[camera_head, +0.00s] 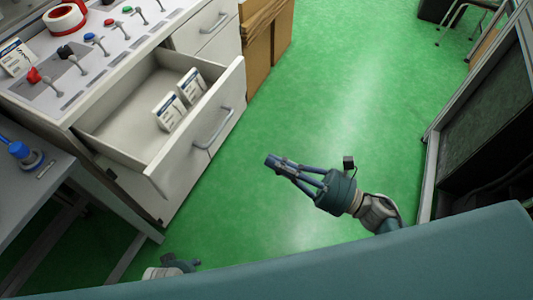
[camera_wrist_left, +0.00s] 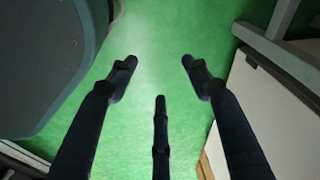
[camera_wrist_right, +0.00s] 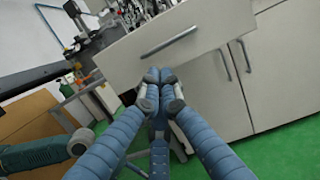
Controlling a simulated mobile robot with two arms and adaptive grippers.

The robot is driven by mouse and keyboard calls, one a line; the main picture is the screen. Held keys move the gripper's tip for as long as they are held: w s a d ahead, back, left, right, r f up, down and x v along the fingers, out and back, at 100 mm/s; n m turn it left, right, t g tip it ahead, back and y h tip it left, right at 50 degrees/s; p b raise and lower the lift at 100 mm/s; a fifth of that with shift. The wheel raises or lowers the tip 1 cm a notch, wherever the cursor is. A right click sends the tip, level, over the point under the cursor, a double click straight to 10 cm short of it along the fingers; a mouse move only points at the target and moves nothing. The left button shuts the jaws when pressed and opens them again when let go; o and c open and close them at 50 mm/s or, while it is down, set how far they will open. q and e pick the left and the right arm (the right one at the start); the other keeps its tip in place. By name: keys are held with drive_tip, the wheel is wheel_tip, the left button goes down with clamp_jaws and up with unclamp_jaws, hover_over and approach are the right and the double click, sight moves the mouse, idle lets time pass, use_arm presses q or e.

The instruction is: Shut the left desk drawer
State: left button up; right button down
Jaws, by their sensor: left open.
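The desk drawer (camera_head: 115,120) is white and stands pulled well out, with its front panel and grey bar handle (camera_head: 213,128) facing the green floor. Its front also shows in the right wrist view (camera_wrist_right: 215,25). Two small white boxes (camera_head: 169,111) stand inside it. My right gripper (camera_head: 272,161) has its fingertips together and empty; it is to the right of the drawer front, apart from it in the head view. My left gripper (camera_wrist_left: 156,72) is open and empty over the floor; only a bit of its arm shows at the bottom of the head view.
A shut drawer (camera_head: 200,25) lies beyond the open one. The desktop (camera_head: 110,45) holds a tape roll (camera_head: 64,19) and several coloured knobs. A grey table (camera_head: 35,185) stands at the left, cardboard (camera_head: 265,35) at the back. The green floor is clear.

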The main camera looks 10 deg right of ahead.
use_arm(q)
drive_tip(key=shift+s+a+f+p, duration=0.1)
drive_tip(key=shift+s+f+p, duration=0.15)
drive_tip(key=shift+s+f, duration=0.4)
drive_tip(key=shift+s+a+f+p, duration=0.1)
drive_tip(key=shift+s+f+p, duration=0.2)
drive_tip(key=shift+f, duration=0.65)
drive_tip(key=shift+s+f+p, duration=0.2)
drive_tip(key=shift+s+f, duration=0.35)
drive_tip(key=shift+f, duration=0.25)
use_arm(e)
drive_tip(key=x, duration=1.2)
drive_tip(key=shift+w+a, duration=0.2)
drive_tip(key=shift+w, duration=0.05)
